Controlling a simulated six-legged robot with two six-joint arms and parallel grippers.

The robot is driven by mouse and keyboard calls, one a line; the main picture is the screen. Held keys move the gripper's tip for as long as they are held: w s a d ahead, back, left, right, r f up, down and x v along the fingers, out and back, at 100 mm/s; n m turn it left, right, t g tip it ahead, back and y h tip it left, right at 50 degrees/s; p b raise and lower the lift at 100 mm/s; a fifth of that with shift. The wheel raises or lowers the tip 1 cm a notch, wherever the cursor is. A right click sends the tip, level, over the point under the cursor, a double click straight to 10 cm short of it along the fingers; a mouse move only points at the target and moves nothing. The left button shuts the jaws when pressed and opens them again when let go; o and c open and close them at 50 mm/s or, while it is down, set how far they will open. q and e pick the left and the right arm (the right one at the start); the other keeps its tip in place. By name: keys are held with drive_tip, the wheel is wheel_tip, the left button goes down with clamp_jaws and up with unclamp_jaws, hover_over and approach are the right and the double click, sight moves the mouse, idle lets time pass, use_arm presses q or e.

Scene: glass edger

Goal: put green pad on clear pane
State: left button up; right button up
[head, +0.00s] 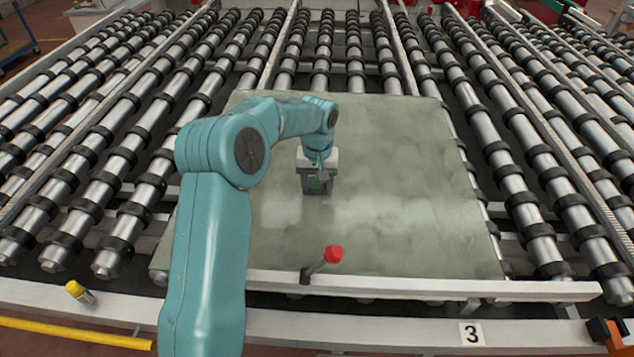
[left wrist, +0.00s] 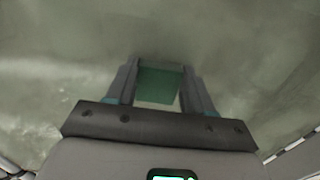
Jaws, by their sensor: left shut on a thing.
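The clear pane (head: 400,200) is a large greenish sheet lying flat on the rollers, and it fills most of the left wrist view (left wrist: 70,50). My left gripper (head: 318,188) is over the middle of the pane, pointing down. Its two fingers are shut on the green pad (left wrist: 160,83), which shows as a dark green block between the fingertips. In the head view the pad (head: 317,185) is small and mostly hidden by the gripper. I cannot tell whether the pad touches the pane.
Metal rollers (head: 530,225) with black rings surround the pane. A red-tipped lever (head: 333,254) stands at the pane's near edge. A white rail (head: 440,287) runs along the front. A yellow-capped peg (head: 76,289) is at the left front. The pane's right part is clear.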

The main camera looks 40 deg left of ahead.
sight(318, 188)
use_arm(q)
drive_tip(key=shift+s+d+r, duration=0.2)
drive_tip(key=shift+d+r, duration=0.05)
drive_tip(key=shift+d, duration=0.2)
drive_tip(key=shift+a+f, duration=0.1)
drive_tip(key=shift+f, duration=0.1)
drive_tip(key=o, duration=0.8)
drive_tip(key=shift+w+a+f, duration=0.1)
drive_tip(key=shift+a+f, duration=0.05)
drive_tip(key=shift+a, duration=0.1)
drive_tip(key=shift+c, duration=0.2)
drive_tip(key=shift+o, duration=1.1)
drive_tip(key=shift+d, duration=0.25)
drive_tip(key=shift+a+r, duration=0.15)
drive_tip(key=shift+r, duration=0.3)
wheel_tip(318, 188, up, 12)
drive_tip(key=shift+f, duration=0.15)
